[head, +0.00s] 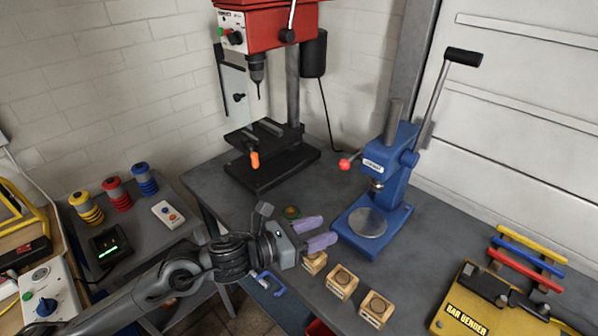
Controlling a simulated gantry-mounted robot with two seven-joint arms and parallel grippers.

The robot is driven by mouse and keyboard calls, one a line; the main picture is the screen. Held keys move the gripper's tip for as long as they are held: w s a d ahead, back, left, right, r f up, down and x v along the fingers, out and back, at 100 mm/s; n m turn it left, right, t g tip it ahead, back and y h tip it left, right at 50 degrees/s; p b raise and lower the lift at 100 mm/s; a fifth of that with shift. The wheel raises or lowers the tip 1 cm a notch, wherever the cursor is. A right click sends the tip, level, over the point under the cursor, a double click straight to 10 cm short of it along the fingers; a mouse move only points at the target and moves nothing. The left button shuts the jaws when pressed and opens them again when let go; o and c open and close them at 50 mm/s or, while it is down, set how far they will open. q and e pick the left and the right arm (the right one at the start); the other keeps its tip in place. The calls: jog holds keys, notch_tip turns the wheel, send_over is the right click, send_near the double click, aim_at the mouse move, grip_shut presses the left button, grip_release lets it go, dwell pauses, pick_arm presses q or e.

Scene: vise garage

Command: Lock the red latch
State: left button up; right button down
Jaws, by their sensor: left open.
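I cannot make out for certain which part is the red latch. A red bar (524,270) lies at the right beside a yellow bar (530,242) and a blue bar (530,257). A red ball knob (344,164) sticks out from the left side of the blue press (385,185). My left gripper (317,233), with two pale purple fingers, is open and appears empty. It is over the workbench, left of the press's round plate and far from the red bar. My right gripper is not in view.
Wooden blocks (342,282) with round tops stand in front of the left gripper. A red drill press (265,25) stands behind it. A yellow bar bender (471,305) is at the lower right. A side table (140,235) holds coloured spools and a charger.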

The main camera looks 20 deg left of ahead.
pick_arm(q)
jog(key=w+a+r+m+t+b, duration=0.1)
jog(key=w+a+r+b, duration=0.15)
jog(key=a+r, duration=0.2)
jog(key=t, duration=0.1)
send_near(340, 166)
jog(key=shift+m, duration=0.4)
jog(key=p+x, duration=0.2)
jog(key=x, duration=0.7)
jog(key=shift+w+d, duration=0.2)
jog(key=shift+p+x, duration=0.3)
jog(key=shift+x, duration=0.65)
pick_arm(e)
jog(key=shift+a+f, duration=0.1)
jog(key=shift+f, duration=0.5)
pick_arm(q)
jog(key=shift+f, duration=0.1)
jog(key=shift+c, duration=0.3)
grip_shut()
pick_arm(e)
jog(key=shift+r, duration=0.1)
